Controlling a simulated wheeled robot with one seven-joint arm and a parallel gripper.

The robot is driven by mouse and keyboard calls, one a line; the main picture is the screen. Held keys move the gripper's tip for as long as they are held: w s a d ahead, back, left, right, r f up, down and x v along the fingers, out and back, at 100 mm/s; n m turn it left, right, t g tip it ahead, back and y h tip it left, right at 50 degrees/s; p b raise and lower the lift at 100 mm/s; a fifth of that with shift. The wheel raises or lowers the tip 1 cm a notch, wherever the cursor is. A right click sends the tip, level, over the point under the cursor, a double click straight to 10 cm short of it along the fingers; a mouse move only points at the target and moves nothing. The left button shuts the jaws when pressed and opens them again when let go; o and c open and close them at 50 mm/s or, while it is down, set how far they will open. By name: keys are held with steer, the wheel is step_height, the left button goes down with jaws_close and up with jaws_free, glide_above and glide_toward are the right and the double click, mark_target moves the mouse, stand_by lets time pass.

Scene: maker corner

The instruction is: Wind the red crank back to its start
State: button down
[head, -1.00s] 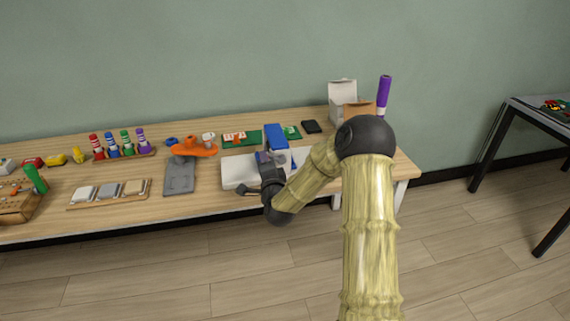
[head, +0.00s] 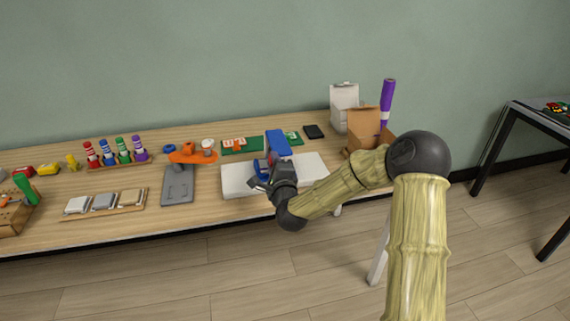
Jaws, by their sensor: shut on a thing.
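A blue upright device (head: 278,145) stands on a white base plate (head: 313,167) on the workbench, with a round blue part at its left side. My gripper (head: 262,179) is at the front left of this device, low over the white plate. It is shut on a small part there, at the place of the crank. The gripper and wrist cover most of that part, and I cannot make out any red on it.
Left of the plate stands a grey stand (head: 177,184) with an orange top (head: 192,154). A green board (head: 240,146) lies behind. An open cardboard box (head: 364,122) and purple tube (head: 387,105) stand at right. A tray of blocks (head: 104,203) lies left.

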steer(key=shift+d+f, duration=0.1)
steer(key=shift+f, duration=0.1)
stand_by(0.3)
steer(key=c, duration=1.4)
jaws_free()
steer(key=shift+o, duration=1)
steer(key=shift+r, duration=0.15)
steer(key=shift+s, duration=0.1)
